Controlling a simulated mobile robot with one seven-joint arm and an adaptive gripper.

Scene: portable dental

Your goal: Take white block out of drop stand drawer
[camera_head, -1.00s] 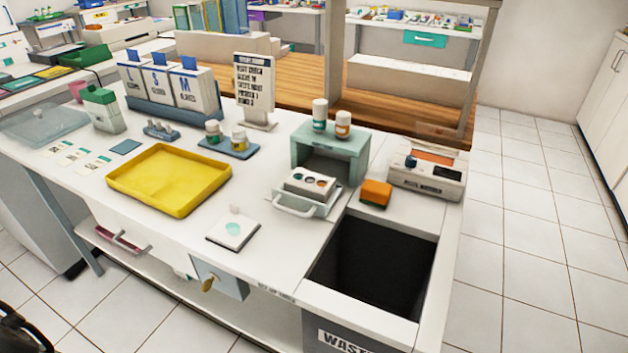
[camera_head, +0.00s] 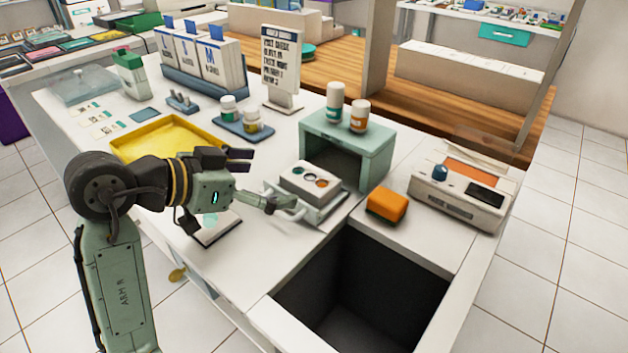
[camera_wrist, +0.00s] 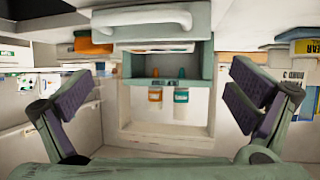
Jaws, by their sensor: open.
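The green drop stand (camera_head: 346,139) stands on the counter with its drawer (camera_head: 322,208) pulled out at the front. The white block (camera_head: 310,179), with several round coloured wells on top, sits in the open drawer. My gripper (camera_head: 268,180) is open and empty at the drawer's front left, with one finger low beside the white drawer handle (camera_head: 287,211); I cannot tell if they touch. In the wrist view, which looks upside down, the handle (camera_wrist: 140,19) is at the top, above my spread fingers (camera_wrist: 160,92). I cannot make out the block clearly there.
Two bottles (camera_head: 347,110) stand on top of the stand. An orange sponge-like block (camera_head: 387,204) and a beige device (camera_head: 463,193) are to its right. A dark waste opening (camera_head: 365,290) lies in front. A yellow tray (camera_head: 165,138) is behind my arm.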

